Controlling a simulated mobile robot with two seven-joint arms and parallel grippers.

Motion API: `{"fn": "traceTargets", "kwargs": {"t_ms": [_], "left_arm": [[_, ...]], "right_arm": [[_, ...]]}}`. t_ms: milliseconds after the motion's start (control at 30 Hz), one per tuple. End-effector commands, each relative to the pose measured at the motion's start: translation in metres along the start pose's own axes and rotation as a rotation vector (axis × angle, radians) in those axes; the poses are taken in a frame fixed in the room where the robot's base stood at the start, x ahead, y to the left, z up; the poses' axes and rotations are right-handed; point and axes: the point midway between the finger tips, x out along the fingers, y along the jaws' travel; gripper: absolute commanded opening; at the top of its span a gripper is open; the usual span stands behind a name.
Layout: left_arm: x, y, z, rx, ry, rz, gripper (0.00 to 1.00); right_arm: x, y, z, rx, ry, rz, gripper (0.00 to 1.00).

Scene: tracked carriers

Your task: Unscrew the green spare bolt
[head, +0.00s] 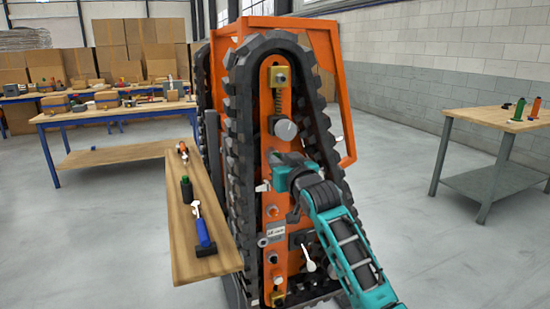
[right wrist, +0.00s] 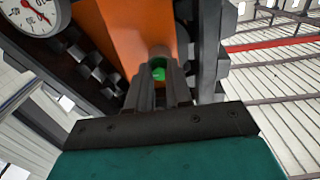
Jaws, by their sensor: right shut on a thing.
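The green spare bolt (right wrist: 158,73) shows in the right wrist view as a small green round end against the orange side plate (right wrist: 143,28). My right gripper (right wrist: 160,82) is shut on it, with a dark finger on each side. The fingers hide most of the bolt, so its thread cannot be seen. In the head view my right gripper (head: 272,160) reaches to the orange plate inside the track of the carrier (head: 277,110), about halfway up. The bolt is hidden there. My left gripper is not in view.
A workbench (head: 502,122) stands at right, and a cluttered table (head: 120,112) at left. A dial gauge (right wrist: 32,14) shows near the wrist.

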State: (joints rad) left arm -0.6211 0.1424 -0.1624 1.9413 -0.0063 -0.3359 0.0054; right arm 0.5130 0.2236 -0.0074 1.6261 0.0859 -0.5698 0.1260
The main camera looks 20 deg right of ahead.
Motion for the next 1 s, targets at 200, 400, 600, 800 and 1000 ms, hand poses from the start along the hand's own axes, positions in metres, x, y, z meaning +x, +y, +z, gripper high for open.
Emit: {"fn": "traceTargets", "kwargs": {"t_ms": [200,400,600,800,1000], "left_arm": [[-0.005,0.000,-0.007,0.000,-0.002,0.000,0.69],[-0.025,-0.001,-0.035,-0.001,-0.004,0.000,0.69],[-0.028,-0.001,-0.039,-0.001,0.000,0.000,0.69],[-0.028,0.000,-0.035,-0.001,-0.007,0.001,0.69],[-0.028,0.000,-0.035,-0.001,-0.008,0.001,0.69]], "right_arm": [[0.000,0.000,-0.004,-0.071,-0.001,0.000,0.00],[0.000,0.001,-0.007,-0.520,-0.005,-0.001,0.00],[0.000,0.000,0.000,-0.843,0.000,-0.001,0.00],[0.000,0.000,0.000,-0.856,0.001,0.000,0.00],[0.000,0.001,-0.001,-1.034,0.001,0.000,0.00]]}}
